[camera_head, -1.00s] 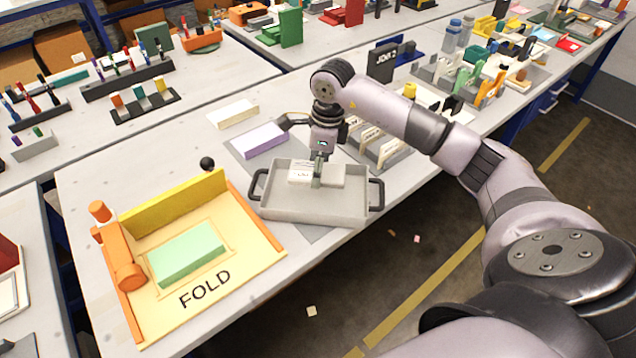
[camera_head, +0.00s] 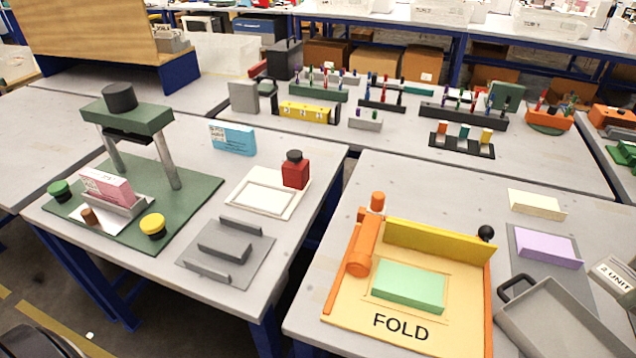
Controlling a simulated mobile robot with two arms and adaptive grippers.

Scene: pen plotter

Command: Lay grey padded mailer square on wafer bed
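I cannot pick out a grey padded mailer or a wafer bed with certainty. A grey upright slab (camera_head: 243,97) stands on the table behind. A grey tray with black handles (camera_head: 555,325) is cut off at the lower right, with a white labelled item (camera_head: 612,277) at its far right. Neither of my grippers shows in this view.
A green press station (camera_head: 190,205) holds a pink box (camera_head: 107,186). A white frame board with a red bottle (camera_head: 296,172) and a blue box (camera_head: 233,139) stand nearby. An orange and yellow FOLD station (camera_head: 400,333) holds a green block (camera_head: 408,287). A gap separates the two front tables.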

